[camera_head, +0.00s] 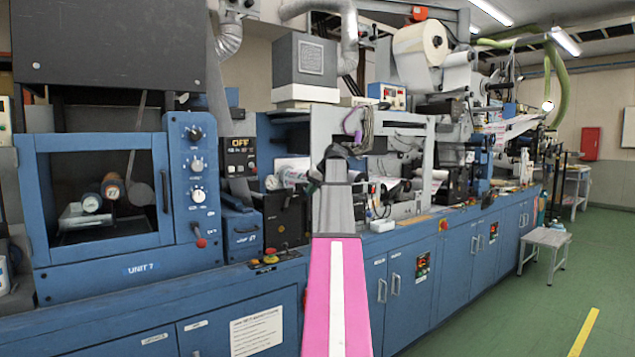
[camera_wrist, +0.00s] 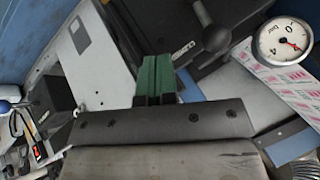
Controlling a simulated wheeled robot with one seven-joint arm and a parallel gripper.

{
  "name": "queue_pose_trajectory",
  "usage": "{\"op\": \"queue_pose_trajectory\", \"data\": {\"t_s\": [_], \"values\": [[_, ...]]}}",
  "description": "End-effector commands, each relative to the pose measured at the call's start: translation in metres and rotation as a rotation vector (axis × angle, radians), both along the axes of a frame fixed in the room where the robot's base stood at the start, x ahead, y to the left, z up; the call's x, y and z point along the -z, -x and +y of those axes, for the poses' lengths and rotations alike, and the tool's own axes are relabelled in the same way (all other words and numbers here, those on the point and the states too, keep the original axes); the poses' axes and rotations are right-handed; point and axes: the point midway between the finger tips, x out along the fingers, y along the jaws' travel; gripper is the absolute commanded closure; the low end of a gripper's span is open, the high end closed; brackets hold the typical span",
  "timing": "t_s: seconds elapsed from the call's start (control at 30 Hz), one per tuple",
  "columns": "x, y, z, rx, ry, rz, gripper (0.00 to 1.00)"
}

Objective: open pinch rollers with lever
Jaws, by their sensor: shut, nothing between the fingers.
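My gripper (camera_wrist: 153,78) shows its green fingers together and empty in the wrist view. In the head view my gripper (camera_head: 338,153) is a dark shape at the end of my pink and grey arm, in front of the web section. A black lever with a rounded knob (camera_wrist: 215,38) rises to the right of the fingers in the wrist view, apart from them, beside a dark block. Printed web (camera_wrist: 285,85) lies to its right.
A round pressure gauge (camera_wrist: 285,40) is close to the lever on the right. A pale metal side plate (camera_wrist: 95,55) stands left of the fingers. The blue cabinet (camera_head: 420,275) runs along below the machine. Green floor on the right is mostly clear, with a small step stool (camera_head: 546,240).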

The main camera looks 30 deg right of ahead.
Motion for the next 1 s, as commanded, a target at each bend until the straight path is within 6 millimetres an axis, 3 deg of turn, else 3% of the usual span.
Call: {"op": "queue_pose_trajectory", "data": {"t_s": [0.07, 0.2, 0.4, 1.0], "values": [[0.011, -0.008, 0.005, 0.0, 0.0, 0.0, 1.0], [0.006, -0.014, 0.025, 0.0, 0.001, 0.0, 1.0], [0.004, -0.02, 0.038, 0.0, 0.001, 0.0, 1.0], [0.003, -0.021, 0.043, 0.0, 0.029, -0.003, 1.0]]}}
